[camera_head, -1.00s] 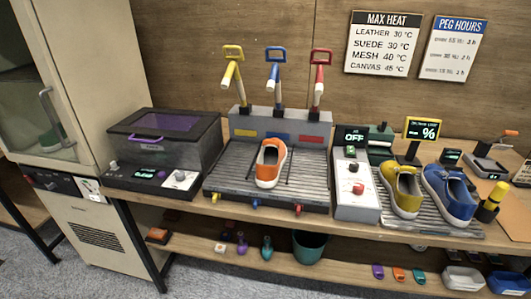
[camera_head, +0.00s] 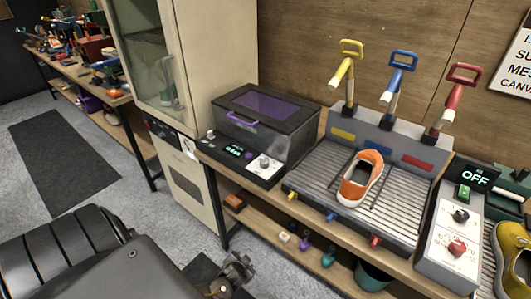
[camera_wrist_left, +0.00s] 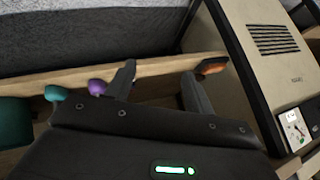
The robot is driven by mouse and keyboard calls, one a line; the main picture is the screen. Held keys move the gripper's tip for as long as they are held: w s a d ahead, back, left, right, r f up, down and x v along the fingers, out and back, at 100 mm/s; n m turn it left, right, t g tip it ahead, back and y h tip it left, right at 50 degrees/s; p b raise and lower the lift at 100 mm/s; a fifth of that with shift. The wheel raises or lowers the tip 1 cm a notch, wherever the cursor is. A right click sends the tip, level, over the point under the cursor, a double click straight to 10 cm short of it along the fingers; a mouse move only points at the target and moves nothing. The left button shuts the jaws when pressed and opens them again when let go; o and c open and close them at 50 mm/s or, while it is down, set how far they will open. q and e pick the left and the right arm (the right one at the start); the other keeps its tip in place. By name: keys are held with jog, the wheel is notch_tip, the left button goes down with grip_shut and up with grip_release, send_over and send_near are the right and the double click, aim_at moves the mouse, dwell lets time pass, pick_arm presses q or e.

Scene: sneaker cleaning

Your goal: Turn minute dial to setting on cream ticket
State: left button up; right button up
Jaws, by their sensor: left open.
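I cannot tell for sure which dial is the minute dial. A pale knob on a white plate (camera_head: 264,163) sits on the front panel of the purple-lidded box (camera_head: 262,120), beside a small green display. A white plate (camera_head: 189,148) is on the cabinet's dark control strip; in the left wrist view this plate (camera_wrist_left: 294,130) shows a small dial. A white control box (camera_head: 447,235) carries a black dial and a red dial under an OFF display. No cream ticket can be made out. My left gripper (camera_head: 236,274) is open and empty, low in front of the bench; its spread fingers (camera_wrist_left: 160,88) show in the wrist view. My right gripper is out of view.
An orange sneaker (camera_head: 360,178) lies on the ribbed tray below yellow, blue and red levers. A yellow shoe (camera_head: 514,262) is at the right edge. The lower shelf (camera_head: 270,238) holds small coloured items. Open carpet lies left of the cabinet.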

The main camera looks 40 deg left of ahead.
aim_at(264, 161)
pick_arm(q)
jog(key=w+a+r+n+t+p, duration=0.15)
jog(key=w+r, duration=0.25)
jog(key=r, duration=0.9)
jog(key=w+r+n+t+y+p, duration=0.15)
jog(key=w+r, duration=0.25)
jog(key=r, duration=0.9)
jog(key=w+a+r+n+t+p, duration=0.1)
jog(key=w+r+n+t, duration=0.25)
jog(key=r, duration=0.95)
jog(key=shift+m+g, duration=0.35)
jog(key=shift+g, duration=0.2)
jog(key=x, duration=0.5)
jog(key=p+x, duration=0.1)
jog(key=x, duration=0.4)
jog(key=shift+w+d+f, duration=0.1)
jog(key=shift+w+f, duration=0.05)
jog(key=shift+w, duration=0.2)
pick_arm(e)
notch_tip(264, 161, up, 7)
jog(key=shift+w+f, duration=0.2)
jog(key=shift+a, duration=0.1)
pick_arm(q)
jog(key=c, duration=1)
jog(key=shift+o, duration=0.2)
jog(key=shift+h, duration=0.25)
